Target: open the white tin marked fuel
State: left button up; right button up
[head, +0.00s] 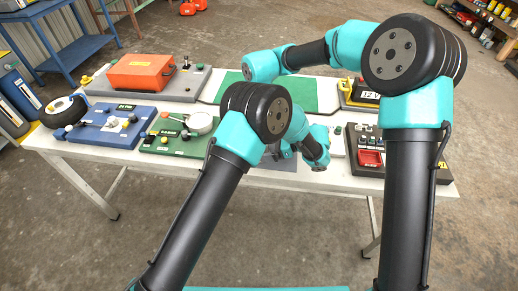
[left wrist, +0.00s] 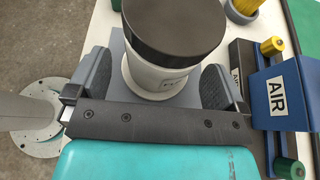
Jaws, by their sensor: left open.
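In the left wrist view the white tin (left wrist: 155,82) stands upright with a wide black lid (left wrist: 172,25) on top. Part of a dark-lettered label shows below the lid, but I cannot read it fully. My left gripper (left wrist: 156,84) is open, with one grey finger on each side of the tin's lower body. I cannot tell whether either finger touches it. The lid sits above the fingers. In the head view the tin is hidden behind my arms. My right arm reaches over the table there, but its gripper jaws do not show.
A blue block marked AIR (left wrist: 285,90) with yellow and green knobs stands close right of the left gripper. In the head view, the table holds an orange box (head: 143,72), a blue board (head: 120,128), a green board with a pan (head: 178,142), and a dark tray with a red bin (head: 370,158).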

pick_arm(q)
jog(key=shift+x, duration=1.25)
jog(key=shift+c, duration=0.2)
jog(key=c, duration=1.7)
jog(key=shift+c, duration=0.4)
pick_arm(e)
jog(key=shift+n, duration=0.5)
jog(key=n, duration=0.3)
jog(key=shift+n, duration=0.3)
jog(key=shift+f, duration=0.1)
jog(key=shift+f, duration=3.95)
jog(key=shift+c, duration=0.2)
